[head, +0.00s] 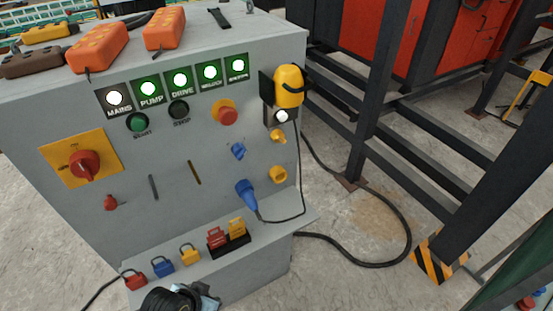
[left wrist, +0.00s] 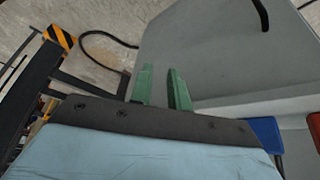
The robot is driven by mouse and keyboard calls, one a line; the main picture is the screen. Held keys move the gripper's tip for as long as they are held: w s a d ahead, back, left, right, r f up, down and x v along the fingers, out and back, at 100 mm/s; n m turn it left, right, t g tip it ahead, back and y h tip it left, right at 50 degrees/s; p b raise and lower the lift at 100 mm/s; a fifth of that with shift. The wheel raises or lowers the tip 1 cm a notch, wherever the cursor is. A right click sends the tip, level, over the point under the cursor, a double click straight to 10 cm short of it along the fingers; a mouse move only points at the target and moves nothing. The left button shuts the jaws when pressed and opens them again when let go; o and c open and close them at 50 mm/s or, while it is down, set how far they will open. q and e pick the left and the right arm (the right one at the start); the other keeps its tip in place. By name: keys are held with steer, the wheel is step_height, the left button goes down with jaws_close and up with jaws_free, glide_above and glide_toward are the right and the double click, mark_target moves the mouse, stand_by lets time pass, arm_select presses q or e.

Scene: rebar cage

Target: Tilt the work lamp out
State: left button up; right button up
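The work lamp (head: 289,84) is a yellow rounded body with a black bracket at the upper right corner of the grey cabinet's front. It looks folded in close to the panel. A white round light or button (head: 281,116) is just below it. Part of my left arm shows at the bottom edge of the head view, well below the lamp, but its fingertips are not clear there. In the left wrist view my left gripper (left wrist: 162,88) has two green fingers apart with nothing between them. The lamp is not recognisable in that view. My right gripper is not in view.
The grey cabinet (head: 120,215) carries a red rotary switch (head: 85,165), a blue plug (head: 246,194) and a lower ledge with padlocks (head: 163,267). A black cable (head: 407,238) loops on the floor at right. Dark steel posts (head: 375,90) stand right of the lamp.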

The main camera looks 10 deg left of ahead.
arm_select(q)
steer(key=w+d+r+t+h, duration=0.1)
steer(key=w+d+r, duration=0.1)
steer(key=w+r, duration=0.35)
steer(key=m+t+h, duration=0.5)
steer(key=m+h, duration=0.5)
steer(key=h, duration=0.2)
glide_toward(307, 88)
steer(key=x, duration=1)
steer(key=shift+w+f+p, duration=0.15)
steer(key=shift+w+p, duration=0.15)
steer(key=shift+p, duration=0.1)
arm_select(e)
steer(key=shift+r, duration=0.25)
arm_select(q)
jaws_close()
